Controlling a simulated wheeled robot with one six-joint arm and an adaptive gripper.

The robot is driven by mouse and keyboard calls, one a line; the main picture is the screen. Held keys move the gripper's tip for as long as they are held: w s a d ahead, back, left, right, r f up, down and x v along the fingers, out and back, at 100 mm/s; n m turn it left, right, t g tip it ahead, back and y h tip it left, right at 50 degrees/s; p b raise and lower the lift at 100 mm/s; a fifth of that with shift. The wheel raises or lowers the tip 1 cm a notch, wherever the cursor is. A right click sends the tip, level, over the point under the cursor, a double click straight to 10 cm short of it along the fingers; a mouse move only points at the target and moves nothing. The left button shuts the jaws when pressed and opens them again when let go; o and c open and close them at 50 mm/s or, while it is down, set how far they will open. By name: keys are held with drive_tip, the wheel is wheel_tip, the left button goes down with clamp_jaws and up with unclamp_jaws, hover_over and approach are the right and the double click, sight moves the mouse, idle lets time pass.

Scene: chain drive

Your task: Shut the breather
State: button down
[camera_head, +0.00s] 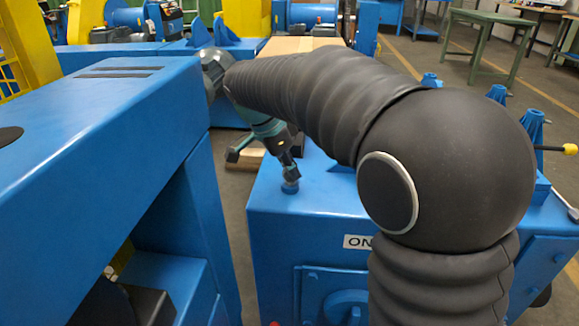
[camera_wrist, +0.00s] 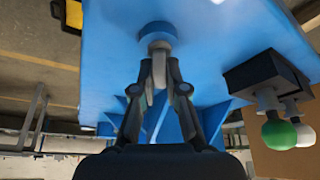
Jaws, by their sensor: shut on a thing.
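The breather is a small round fitting on the top face of the blue housing (camera_head: 330,215). In the head view its blue base (camera_head: 290,187) shows just under my gripper (camera_head: 290,173). In the wrist view the breather (camera_wrist: 156,32) has a blue collar and a pale grey cap with a stem below it. My gripper (camera_wrist: 158,62) comes at it from above, with its two fingers closed on the pale part. The fingertips hide some of the breather, and I cannot tell how far it is turned or seated.
A large blue machine body (camera_head: 110,120) stands close on the left. Blue brackets (camera_head: 530,125) rise from the housing's right side. In the wrist view a dark block with a green knob (camera_wrist: 279,135) and a white knob lies to the right. A green table (camera_head: 485,40) stands farther back.

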drive_tip(key=m+g+p, duration=0.1)
drive_tip(key=m, duration=0.2)
drive_tip(key=m+g, duration=0.1)
drive_tip(key=m, duration=0.2)
drive_tip(key=shift+a+r+p, duration=0.1)
drive_tip(key=shift+r+p, duration=0.1)
drive_tip(key=shift+p, duration=0.2)
idle(0.3)
drive_tip(key=c, duration=1.2)
unclamp_jaws()
drive_tip(key=shift+f, duration=0.1)
drive_tip(key=v, duration=1.2)
drive_tip(key=shift+w, duration=0.3)
